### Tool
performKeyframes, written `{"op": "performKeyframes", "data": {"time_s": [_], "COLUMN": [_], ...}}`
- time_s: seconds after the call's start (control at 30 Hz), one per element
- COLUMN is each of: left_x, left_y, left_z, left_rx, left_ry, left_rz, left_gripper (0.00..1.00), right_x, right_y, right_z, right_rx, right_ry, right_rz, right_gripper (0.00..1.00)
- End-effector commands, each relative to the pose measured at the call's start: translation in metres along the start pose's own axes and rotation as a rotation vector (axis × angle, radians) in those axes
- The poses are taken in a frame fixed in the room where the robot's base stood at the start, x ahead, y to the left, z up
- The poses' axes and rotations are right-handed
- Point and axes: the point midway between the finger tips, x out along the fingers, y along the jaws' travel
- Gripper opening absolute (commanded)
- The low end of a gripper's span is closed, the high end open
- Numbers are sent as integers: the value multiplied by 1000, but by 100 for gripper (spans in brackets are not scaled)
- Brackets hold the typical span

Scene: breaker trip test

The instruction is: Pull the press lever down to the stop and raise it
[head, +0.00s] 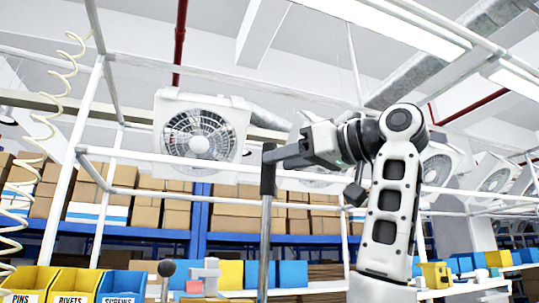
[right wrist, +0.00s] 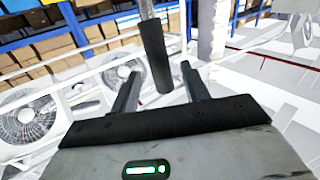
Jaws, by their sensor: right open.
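The press lever shows in the head view as an upright grey metal rod (head: 265,235) with a black grip (head: 267,178) at its top. In the right wrist view the black grip (right wrist: 155,55) lies between the two fingertips, with a gap on each side. My right gripper (head: 274,154) reaches in from the right at the top of the grip. Its fingers (right wrist: 160,76) are open and not closed on the grip. Whether one finger touches the grip in the head view I cannot tell. The lever's lower end is out of view. My left gripper is not in view.
A dark ball knob (head: 167,268) on a thin stem stands at lower left. Yellow and blue bins (head: 75,284) labelled pins, rivets and screws are at the front left. White frame posts (head: 72,170) and a coiled hose (head: 40,125) stand left. Shelves of boxes are behind.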

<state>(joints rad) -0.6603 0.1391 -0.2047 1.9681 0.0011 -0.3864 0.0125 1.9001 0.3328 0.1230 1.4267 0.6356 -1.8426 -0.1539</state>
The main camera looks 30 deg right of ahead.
Motion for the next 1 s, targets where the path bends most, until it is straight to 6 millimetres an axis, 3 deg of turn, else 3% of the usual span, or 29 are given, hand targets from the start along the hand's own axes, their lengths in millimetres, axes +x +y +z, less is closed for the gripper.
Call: {"op": "performKeyframes", "data": {"time_s": [0.1, 0.23, 0.63, 0.8, 1.0], "left_x": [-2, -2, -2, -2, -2], "left_y": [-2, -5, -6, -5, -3], "left_z": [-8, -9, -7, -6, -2], "left_rx": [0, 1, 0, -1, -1], "left_ry": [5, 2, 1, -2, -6], "left_rz": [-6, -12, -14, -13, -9], "left_gripper": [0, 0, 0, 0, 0], "right_x": [21, 34, 41, 40, 40], "right_y": [0, 0, 0, 0, -2], "right_z": [-2, -1, 0, 0, 1], "right_rx": [0, 0, -1, -1, -4], "right_ry": [-3, -2, 0, 0, 5], "right_rz": [-2, -1, 1, 1, -2], "right_gripper": [46, 46, 46, 0, 0]}}
